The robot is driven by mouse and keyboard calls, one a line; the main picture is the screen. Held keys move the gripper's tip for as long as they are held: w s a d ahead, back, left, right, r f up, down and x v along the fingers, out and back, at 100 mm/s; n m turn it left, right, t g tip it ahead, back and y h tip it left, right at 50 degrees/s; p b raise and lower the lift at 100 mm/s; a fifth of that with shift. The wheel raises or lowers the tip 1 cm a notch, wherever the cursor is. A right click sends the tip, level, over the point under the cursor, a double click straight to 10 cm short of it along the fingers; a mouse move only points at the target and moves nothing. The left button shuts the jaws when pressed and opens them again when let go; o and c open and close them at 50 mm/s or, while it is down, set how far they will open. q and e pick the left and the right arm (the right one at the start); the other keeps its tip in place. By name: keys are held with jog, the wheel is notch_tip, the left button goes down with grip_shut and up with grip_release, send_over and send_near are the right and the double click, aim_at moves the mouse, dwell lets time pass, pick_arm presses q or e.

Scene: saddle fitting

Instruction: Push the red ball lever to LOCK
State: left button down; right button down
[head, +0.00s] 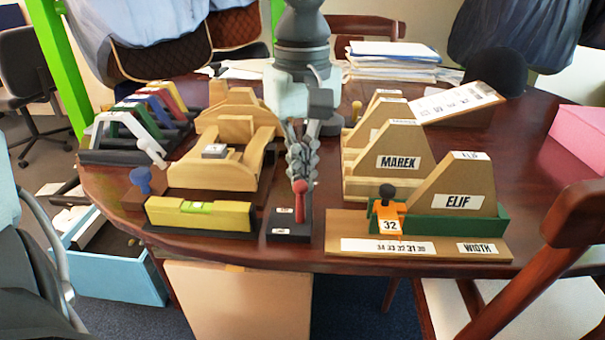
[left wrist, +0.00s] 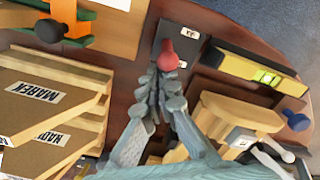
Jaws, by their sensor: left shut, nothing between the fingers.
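The red ball lever (head: 300,200) stands on a black plate (head: 290,232) at the table's front middle. The plate bears two small white labels too small to read. My left gripper (head: 299,172) points down from above and its closed fingertips are right behind the lever, at the red knob. In the left wrist view the red knob (left wrist: 169,58) is just beyond the fingertips (left wrist: 164,80). I cannot tell whether they touch it. The fingers hold nothing. The lever's lower part is partly hidden. My right gripper is not in view.
A yellow level (head: 200,215) lies left of the plate, beside a blue knob (head: 141,178). A wooden saddle form (head: 225,175) stands behind it. On the right are the MAREK board (head: 375,175) and the width gauge (head: 470,247) with its orange slider (head: 390,222).

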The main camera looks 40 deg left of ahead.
pick_arm(q)
jog(key=shift+s+d, duration=0.45)
jog(key=shift+s, duration=0.25)
jog(key=shift+w, duration=0.1)
jog(key=shift+w+a, duration=0.35)
jog(key=shift+w, duration=0.1)
notch_tip(320, 180, up, 7)
jog(key=p, duration=0.4)
dwell(0.7)
